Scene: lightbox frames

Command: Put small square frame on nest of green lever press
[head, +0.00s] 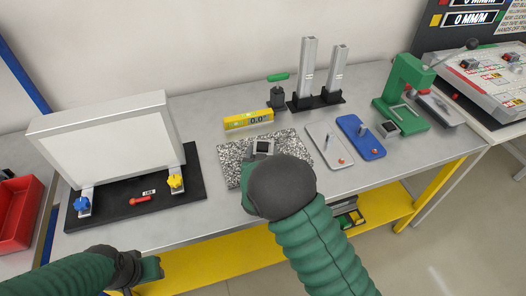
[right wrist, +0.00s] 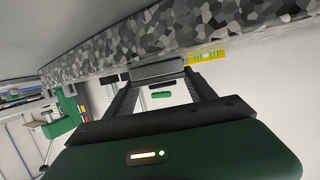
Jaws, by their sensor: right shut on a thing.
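The small square frame (head: 263,146), grey with a dark centre, is at the tips of my right gripper (head: 261,157), over the speckled granite plate (head: 232,172). In the right wrist view my right gripper (right wrist: 158,82) is shut on the grey frame (right wrist: 155,72), close to the plate's edge; I cannot tell whether they touch.
A yellow level (head: 248,119) lies behind the plate. A grey tray (head: 327,147) and a blue tray (head: 361,138), each with a post, lie between plate and press. Two metal columns (head: 308,70) stand behind. A white lightbox (head: 108,140) is at left.

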